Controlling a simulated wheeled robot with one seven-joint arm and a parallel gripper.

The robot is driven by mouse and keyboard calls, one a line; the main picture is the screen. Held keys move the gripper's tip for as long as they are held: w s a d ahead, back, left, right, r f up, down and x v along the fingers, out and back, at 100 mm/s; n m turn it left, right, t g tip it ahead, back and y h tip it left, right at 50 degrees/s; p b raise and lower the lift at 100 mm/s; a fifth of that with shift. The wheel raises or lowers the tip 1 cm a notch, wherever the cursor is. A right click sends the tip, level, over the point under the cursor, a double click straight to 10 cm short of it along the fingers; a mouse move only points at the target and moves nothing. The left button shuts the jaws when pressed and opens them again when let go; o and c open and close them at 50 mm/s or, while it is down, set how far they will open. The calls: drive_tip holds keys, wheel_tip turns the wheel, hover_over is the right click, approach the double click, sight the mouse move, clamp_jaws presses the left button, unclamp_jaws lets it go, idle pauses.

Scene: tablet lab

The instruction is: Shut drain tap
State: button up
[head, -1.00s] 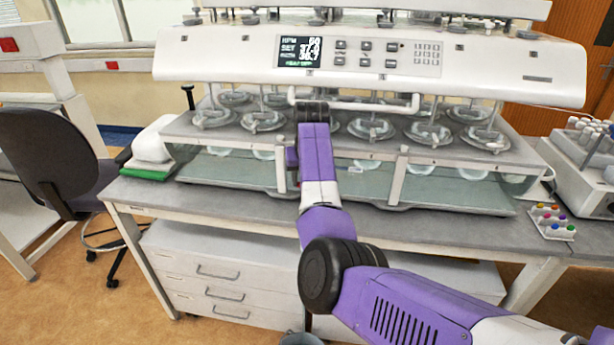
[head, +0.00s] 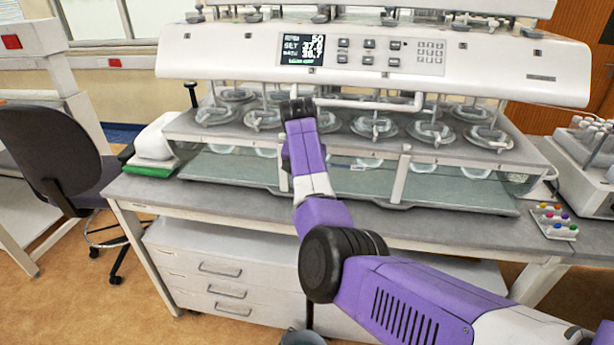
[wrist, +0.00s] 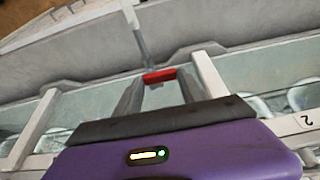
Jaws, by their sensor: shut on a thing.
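In the wrist view, the red handle of the drain tap (wrist: 159,76) lies between the tips of my gripper (wrist: 160,82), which is shut on it. A thin grey pipe (wrist: 140,42) runs up from beside the handle. The handle lies crosswise to the fingers. In the head view, my purple arm stands in front of the dissolution bath (head: 230,168), and the tap and my fingertips are hidden behind it.
The bath stands on a grey bench (head: 150,190) with several vessels under a white control head (head: 480,65). A white drawer unit (head: 190,265) is below. A tray of coloured caps (head: 555,222) sits at the right. A dark chair (head: 40,150) stands at the left.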

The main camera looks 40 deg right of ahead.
drive_tip(key=o, duration=1.4)
drive_tip(key=shift+c, duration=0.2)
drive_tip(key=b+v, duration=0.1)
drive_tip(key=v, duration=0.7)
drive_tip(key=shift+d+f, duration=0.1)
